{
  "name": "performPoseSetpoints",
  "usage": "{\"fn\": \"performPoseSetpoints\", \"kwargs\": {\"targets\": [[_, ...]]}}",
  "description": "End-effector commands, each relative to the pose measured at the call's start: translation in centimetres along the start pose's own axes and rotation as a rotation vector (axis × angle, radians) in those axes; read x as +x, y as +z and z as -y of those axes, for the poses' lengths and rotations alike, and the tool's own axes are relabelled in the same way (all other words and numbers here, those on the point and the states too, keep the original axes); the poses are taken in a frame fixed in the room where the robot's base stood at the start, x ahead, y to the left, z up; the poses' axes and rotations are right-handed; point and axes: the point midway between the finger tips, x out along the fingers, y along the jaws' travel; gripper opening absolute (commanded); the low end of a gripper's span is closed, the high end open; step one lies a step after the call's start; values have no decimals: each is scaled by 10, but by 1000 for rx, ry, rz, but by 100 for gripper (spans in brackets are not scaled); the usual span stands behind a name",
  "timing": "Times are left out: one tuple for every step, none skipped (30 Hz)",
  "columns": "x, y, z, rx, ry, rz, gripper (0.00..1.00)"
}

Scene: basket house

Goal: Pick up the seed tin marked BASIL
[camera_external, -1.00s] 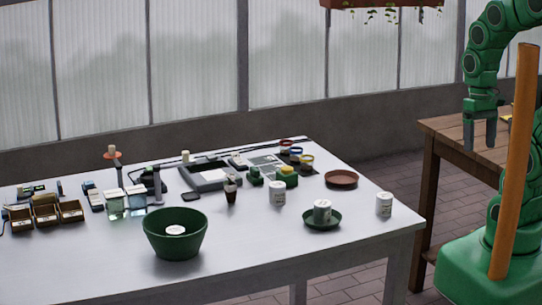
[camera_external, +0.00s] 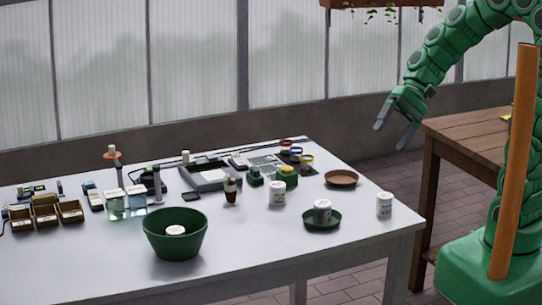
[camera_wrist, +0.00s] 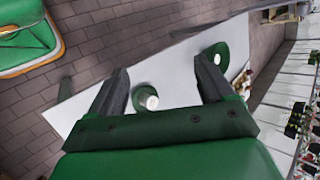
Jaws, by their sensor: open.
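Several white tins are on the white table. One (camera_external: 278,194) stands mid-table, one (camera_external: 322,211) stands in a green dish (camera_external: 322,224), and one (camera_external: 384,205) stands near the right corner. Another white round top (camera_external: 176,231) shows inside the green bowl (camera_external: 176,247). The lettering is too small to read, so I cannot tell which is BASIL. My gripper (camera_external: 393,135) is open and empty, in the air beyond the table's right side. In the wrist view, a white-topped thing (camera_wrist: 147,98) shows between the open fingers (camera_wrist: 163,63), well apart from them.
A brown dish (camera_external: 341,178) sits near the table's right edge. A dark bottle (camera_external: 230,191), a grey tray device (camera_external: 208,176), glass jars and small wooden boxes (camera_external: 45,213) stand further left. A wooden table (camera_external: 470,135) is at the right. The white table's front right is clear.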

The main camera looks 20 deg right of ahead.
Motion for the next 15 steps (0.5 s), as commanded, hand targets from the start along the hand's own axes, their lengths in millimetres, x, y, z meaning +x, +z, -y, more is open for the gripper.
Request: {"fn": "performPoseSetpoints", "kwargs": {"targets": [[6, -8, 12, 21, -49, 12, 81], [8, -13, 20, 33, -79, 14, 81], [11, -20, 29, 51, -116, 18, 81], [13, -25, 36, 65, -144, 22, 81], [15, -30, 43, 80, -174, 27, 81], [18, -37, 51, 103, -210, 32, 81], [20, -43, 57, 120, -236, 33, 81], [21, -49, 63, 137, -263, 34, 81], [23, -58, 71, 162, -299, 35, 81], [24, -64, 76, 183, -324, 37, 81], [26, -71, 81, 204, -347, 39, 81], [28, -80, 87, 233, -381, 42, 81], [29, -87, 92, 256, -406, 44, 81], [30, -94, 96, 279, -429, 45, 81], [32, -103, 100, 311, -458, 47, 81]]}}
